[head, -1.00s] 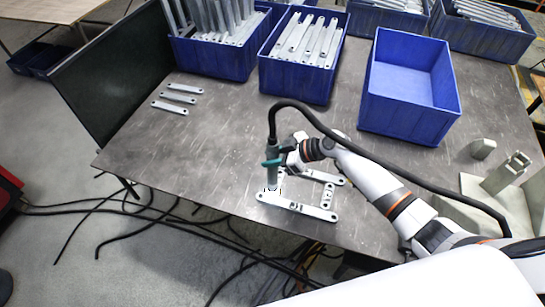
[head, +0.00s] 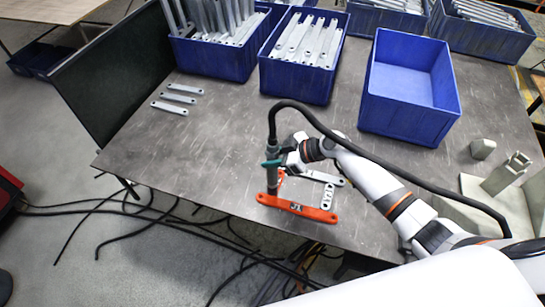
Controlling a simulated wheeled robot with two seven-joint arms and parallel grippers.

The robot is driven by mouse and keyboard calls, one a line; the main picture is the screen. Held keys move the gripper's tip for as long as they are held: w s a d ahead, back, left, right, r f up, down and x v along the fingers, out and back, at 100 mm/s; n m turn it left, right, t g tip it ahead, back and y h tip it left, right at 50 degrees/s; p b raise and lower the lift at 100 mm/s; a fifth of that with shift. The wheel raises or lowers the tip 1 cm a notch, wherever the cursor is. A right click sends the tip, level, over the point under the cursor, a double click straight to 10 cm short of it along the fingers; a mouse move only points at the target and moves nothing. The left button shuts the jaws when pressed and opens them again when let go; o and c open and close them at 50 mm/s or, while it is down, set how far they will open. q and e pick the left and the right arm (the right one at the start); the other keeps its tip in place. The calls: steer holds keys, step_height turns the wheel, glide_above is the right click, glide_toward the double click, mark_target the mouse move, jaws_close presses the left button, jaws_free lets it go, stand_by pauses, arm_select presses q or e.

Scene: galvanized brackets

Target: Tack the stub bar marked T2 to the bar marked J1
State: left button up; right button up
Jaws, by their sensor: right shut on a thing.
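The bar marked J1 (head: 313,211) lies flat near the table's front edge and is orange-red along its whole length. A short stub (head: 281,178), also orange-red, shows partly behind the torch at the bar's left end; any mark on it is hidden. Another short grey stub (head: 328,195) stands off the bar's right part; its mark is too small to read. My right gripper (head: 277,163) is shut on a grey-and-teal torch (head: 271,177), held upright with its tip at the left end of J1. My left gripper is not in view.
A grey bar (head: 325,177) lies behind the stubs. Several small loose bars (head: 181,88) lie at the left. Blue bins of bars stand at the back, and an empty blue bin (head: 408,115) stands at right. A black hose (head: 400,172) runs from the torch over my right arm.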

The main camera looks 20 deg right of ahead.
mark_target(272, 147)
step_height(272, 147, up, 5)
steer(key=p, duration=0.3)
steer(key=shift+r, duration=0.1)
stand_by(0.4)
